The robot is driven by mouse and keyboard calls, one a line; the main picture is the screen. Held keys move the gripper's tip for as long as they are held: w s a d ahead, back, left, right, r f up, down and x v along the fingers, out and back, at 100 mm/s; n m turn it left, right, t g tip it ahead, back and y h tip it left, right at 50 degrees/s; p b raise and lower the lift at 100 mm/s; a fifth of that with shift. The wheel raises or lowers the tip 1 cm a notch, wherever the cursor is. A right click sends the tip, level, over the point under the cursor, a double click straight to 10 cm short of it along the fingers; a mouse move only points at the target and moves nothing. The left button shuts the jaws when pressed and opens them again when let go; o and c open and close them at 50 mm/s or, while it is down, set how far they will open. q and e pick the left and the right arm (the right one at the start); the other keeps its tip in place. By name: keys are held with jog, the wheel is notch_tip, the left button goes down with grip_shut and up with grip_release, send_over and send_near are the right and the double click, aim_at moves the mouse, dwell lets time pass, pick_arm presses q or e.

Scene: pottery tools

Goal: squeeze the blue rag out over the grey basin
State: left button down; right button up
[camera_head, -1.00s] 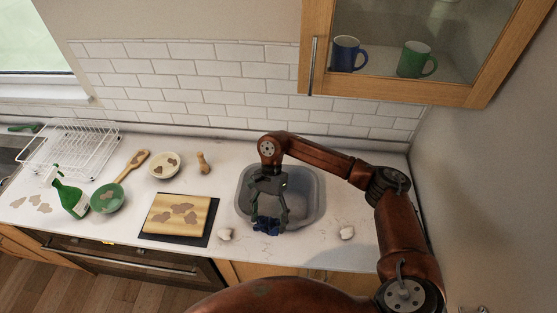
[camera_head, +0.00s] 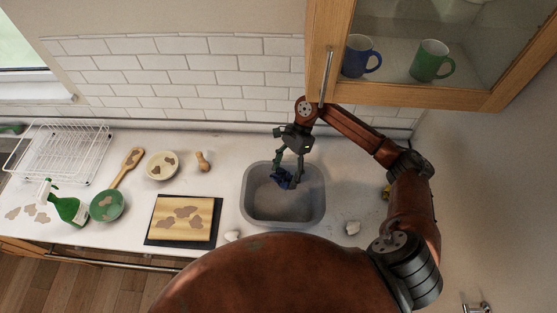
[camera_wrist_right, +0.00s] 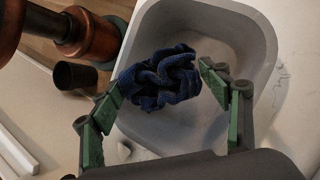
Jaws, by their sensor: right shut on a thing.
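The blue rag (camera_head: 283,178) is a dark blue, bunched, knotted-looking bundle. My right gripper (camera_head: 288,172) is shut on it and holds it over the back part of the grey basin (camera_head: 285,212). In the right wrist view the rag (camera_wrist_right: 160,78) sits between the two green fingertips (camera_wrist_right: 160,82), with the basin (camera_wrist_right: 215,120) beneath and behind it. The basin looks empty where it shows. My left gripper is not in view.
A cutting board (camera_head: 184,218) on a dark mat lies left of the basin. Farther left are a green bowl (camera_head: 107,205), a spray bottle (camera_head: 68,208) and a dish rack (camera_head: 62,150).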

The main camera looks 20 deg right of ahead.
aim_at(286, 173)
jog(key=shift+w+f, duration=0.1)
jog(key=shift+w, duration=0.1)
jog(key=f, duration=0.2)
jog(key=shift+s+a+f, duration=0.1)
jog(key=shift+s+f, duration=0.1)
jog(key=shift+f, duration=0.2)
notch_tip(286, 173, down, 3)
jog(key=shift+r+b, duration=0.1)
jog(key=shift+b, duration=0.2)
jog(key=o, duration=0.4)
jog(key=c, duration=0.4)
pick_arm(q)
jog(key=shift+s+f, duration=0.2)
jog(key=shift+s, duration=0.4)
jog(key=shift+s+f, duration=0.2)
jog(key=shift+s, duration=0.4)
pick_arm(e)
jog(key=c, duration=0.9)
